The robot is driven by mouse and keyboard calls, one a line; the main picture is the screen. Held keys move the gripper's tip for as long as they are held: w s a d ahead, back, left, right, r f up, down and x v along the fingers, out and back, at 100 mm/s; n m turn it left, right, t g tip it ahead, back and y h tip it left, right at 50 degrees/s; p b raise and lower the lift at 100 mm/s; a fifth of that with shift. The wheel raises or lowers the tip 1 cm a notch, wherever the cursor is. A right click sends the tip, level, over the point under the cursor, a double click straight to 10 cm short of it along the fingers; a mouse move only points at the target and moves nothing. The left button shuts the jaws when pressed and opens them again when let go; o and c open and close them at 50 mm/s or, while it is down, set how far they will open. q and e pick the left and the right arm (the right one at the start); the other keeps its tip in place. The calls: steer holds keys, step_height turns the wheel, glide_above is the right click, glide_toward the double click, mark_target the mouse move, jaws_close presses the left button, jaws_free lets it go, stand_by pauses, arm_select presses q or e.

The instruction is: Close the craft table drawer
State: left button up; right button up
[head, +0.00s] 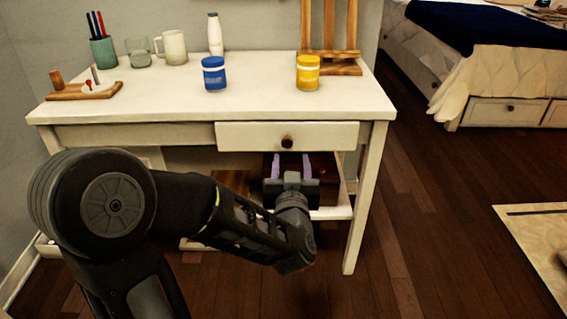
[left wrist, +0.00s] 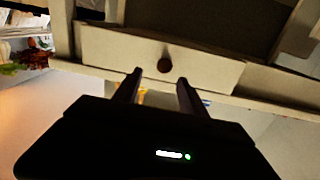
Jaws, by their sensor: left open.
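The craft table (head: 140,95) is white and stands against the wall in the head view. Its drawer (head: 245,136) has a white front with a dark round knob (head: 287,142). The drawer front seems to stand a little proud of the table edge; how far it is out I cannot tell. My left gripper (head: 291,165) is open and empty, just below the knob, with its fingers pointing up and toward the table. In the left wrist view the knob (left wrist: 164,65) shows beyond and between the two fingertips (left wrist: 160,77), apart from them. My right gripper is not in view.
On the tabletop are a blue jar (head: 214,75), a yellow jar (head: 307,74), a white bottle (head: 215,35), a mug (head: 172,47), a pencil cup (head: 103,52) and an easel (head: 330,35). A bed (head: 490,60) stands at the back right.

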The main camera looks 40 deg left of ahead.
mark_target(287, 143)
arm_select(q)
steer(key=shift+s+a+n, duration=0.25)
steer(key=shift+s+n, duration=0.05)
steer(key=shift+s, duration=0.05)
steer(key=shift+w, duration=0.1)
steer(key=b+x, duration=0.2)
steer(key=x, duration=0.5)
steer(key=shift+a+f, duration=0.1)
steer(key=shift+a, duration=0.05)
steer(key=shift+w+a, duration=0.15)
steer(key=shift+w, duration=0.05)
jaws_close()
stand_by(1.1)
